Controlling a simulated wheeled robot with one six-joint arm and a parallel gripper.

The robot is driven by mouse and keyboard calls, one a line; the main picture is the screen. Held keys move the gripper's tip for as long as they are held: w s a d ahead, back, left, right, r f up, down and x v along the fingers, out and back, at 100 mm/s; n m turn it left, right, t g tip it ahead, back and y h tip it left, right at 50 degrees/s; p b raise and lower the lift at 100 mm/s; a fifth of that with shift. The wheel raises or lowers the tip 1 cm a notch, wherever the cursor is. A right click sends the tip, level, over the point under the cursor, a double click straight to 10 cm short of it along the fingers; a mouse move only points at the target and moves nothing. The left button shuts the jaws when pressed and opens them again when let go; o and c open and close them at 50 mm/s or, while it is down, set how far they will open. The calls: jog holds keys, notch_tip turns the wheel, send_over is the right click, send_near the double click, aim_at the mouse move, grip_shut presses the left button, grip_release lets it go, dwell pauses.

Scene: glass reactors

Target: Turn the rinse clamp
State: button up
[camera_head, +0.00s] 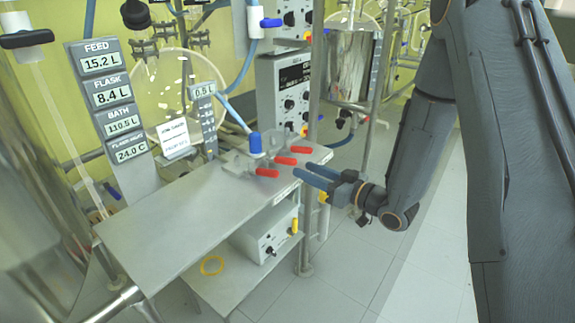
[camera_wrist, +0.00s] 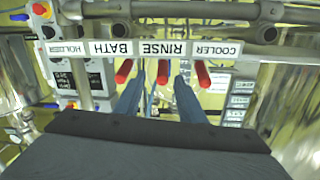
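Three red clamp handles stick out at the right end of the steel table in the head view. The middle one (camera_head: 286,160) lines up in the wrist view with the upside-down RINSE label (camera_wrist: 163,49), so I take it as the rinse clamp (camera_wrist: 163,73). My gripper (camera_head: 302,170) has two blue fingers, apart and pointing at the handles. In the wrist view the gripper (camera_wrist: 160,80) is open, with the rinse handle seen between the fingers. Whether they touch it is unclear.
The BATH-side handle (camera_wrist: 123,71) and COOLER-side handle (camera_wrist: 202,74) flank the fingers closely. The steel table (camera_head: 170,225) is bare toward the front. A white box (camera_head: 264,235) and yellow ring (camera_head: 211,265) sit on its lower shelf. The tiled floor at right is open.

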aim_at(287, 162)
jog(key=shift+y, duration=0.3)
jog(key=shift+s+p+x, duration=0.2)
jog(key=shift+p+x, duration=0.25)
jog(key=shift+x, duration=3.45)
jog(key=shift+a+r, duration=0.1)
grip_shut()
